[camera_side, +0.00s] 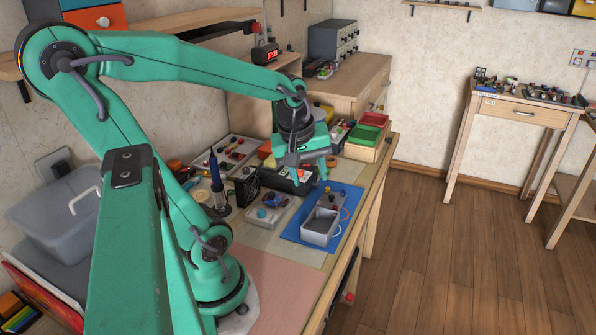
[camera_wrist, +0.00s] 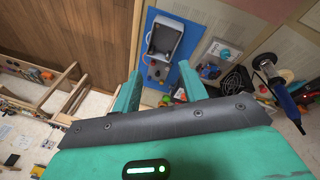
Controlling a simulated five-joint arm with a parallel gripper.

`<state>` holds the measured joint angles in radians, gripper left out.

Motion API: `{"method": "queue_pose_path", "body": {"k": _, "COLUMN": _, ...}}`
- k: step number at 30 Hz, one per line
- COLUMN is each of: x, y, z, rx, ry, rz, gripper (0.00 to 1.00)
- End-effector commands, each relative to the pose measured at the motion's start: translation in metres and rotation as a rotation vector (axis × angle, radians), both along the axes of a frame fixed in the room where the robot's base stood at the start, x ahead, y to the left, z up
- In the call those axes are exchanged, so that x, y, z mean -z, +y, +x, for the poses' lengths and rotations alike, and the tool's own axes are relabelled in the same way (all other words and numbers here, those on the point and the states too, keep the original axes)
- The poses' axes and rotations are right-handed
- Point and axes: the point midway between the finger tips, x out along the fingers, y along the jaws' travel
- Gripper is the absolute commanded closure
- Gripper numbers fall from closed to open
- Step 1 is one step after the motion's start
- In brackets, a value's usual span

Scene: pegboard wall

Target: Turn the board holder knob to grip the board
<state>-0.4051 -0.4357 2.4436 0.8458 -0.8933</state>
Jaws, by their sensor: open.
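My gripper (camera_side: 311,177) is open and empty, pointing down above the back part of the blue mat (camera_side: 293,230). In the wrist view its two green fingers (camera_wrist: 160,73) stand apart. Between and beyond them is a grey unit with an open light-grey tray (camera_side: 321,226) and small red and dark knobs (camera_side: 333,193). The knobs also show in the wrist view (camera_wrist: 155,73). The fingers look apart from them. I cannot tell for sure which piece is the board holder, and no gripped board is clear.
A soldering iron in its stand (camera_side: 217,180) and a black fan-like box (camera_side: 247,190) stand left of the mat. Red and green bins (camera_side: 368,130) are at the back right. The pink mat (camera_side: 268,285) in front is clear.

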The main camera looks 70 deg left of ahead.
Motion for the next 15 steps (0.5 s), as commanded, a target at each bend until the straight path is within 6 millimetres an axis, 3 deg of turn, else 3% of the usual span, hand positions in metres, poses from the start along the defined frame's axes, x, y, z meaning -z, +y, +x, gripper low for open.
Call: {"method": "queue_pose_path", "body": {"k": 15, "x": 0.052, "y": 0.086, "z": -0.031, "rx": -1.032, "ry": 0.059, "rz": -0.214, "gripper": 0.57}}
